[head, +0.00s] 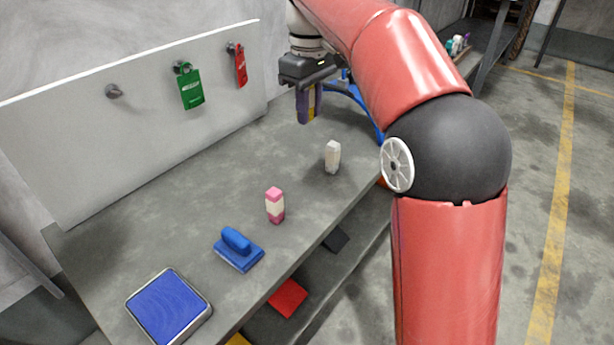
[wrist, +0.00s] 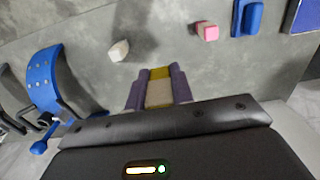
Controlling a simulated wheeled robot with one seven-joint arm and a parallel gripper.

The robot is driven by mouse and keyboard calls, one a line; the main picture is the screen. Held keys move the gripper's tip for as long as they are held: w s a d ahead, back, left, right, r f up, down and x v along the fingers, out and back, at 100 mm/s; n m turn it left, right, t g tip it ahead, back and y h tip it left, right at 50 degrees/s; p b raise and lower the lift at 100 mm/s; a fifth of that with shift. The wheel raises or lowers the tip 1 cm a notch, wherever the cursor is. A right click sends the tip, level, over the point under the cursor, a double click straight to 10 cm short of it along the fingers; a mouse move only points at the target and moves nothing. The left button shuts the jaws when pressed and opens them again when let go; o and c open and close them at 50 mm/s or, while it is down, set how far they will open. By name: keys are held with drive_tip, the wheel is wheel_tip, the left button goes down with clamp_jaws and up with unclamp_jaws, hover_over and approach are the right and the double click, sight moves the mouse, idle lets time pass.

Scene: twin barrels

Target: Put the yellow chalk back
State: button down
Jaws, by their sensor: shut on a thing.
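My gripper (head: 308,118) hangs over the far part of the grey bench, with its purple fingers pointing down. It is shut on the yellow chalk (head: 313,98), a block with a pale band. In the wrist view the chalk (wrist: 159,73) sits between both fingers, its yellow end showing at their tips. I cannot tell whether it touches the bench top. A white chalk (head: 332,157) stands upright on the bench, nearer the front edge. A pink chalk (head: 275,205) with a white band stands upright closer to me. Part of the held chalk is hidden by the fingers.
A blue-handled block (head: 238,250) and a blue pad in a metal frame (head: 168,306) lie on the near bench. A green tag (head: 191,90) and a red tag (head: 241,66) hang from pegs on the back panel. A blue curved stand (wrist: 55,85) is close to my gripper.

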sight(309, 195)
wheel_tip(309, 195, down, 20)
drive_tip(key=b, duration=0.5)
drive_tip(key=shift+s+r, duration=0.1)
drive_tip(key=shift+r, duration=0.1)
drive_tip(key=c, duration=1.2)
unclamp_jaws()
wheel_tip(309, 195, up, 12)
drive_tip(key=p, duration=0.3)
drive_tip(key=s+d+r+m+t, duration=0.2)
drive_tip(key=s+d+m, duration=0.1)
drive_tip(key=s+d, duration=0.35)
drive_tip(key=s+d+f+m+t, duration=0.1)
drive_tip(key=s+d+f+m, duration=0.2)
drive_tip(key=s, duration=0.7)
drive_tip(key=s+d+f+m+t, duration=0.2)
drive_tip(key=s+d+f+m, duration=0.2)
drive_tip(key=s, duration=0.5)
drive_tip(key=shift+s+d+f+t, duration=0.3)
drive_tip(key=shift+s+d+f, duration=0.1)
drive_tip(key=shift+d+f, duration=0.4)
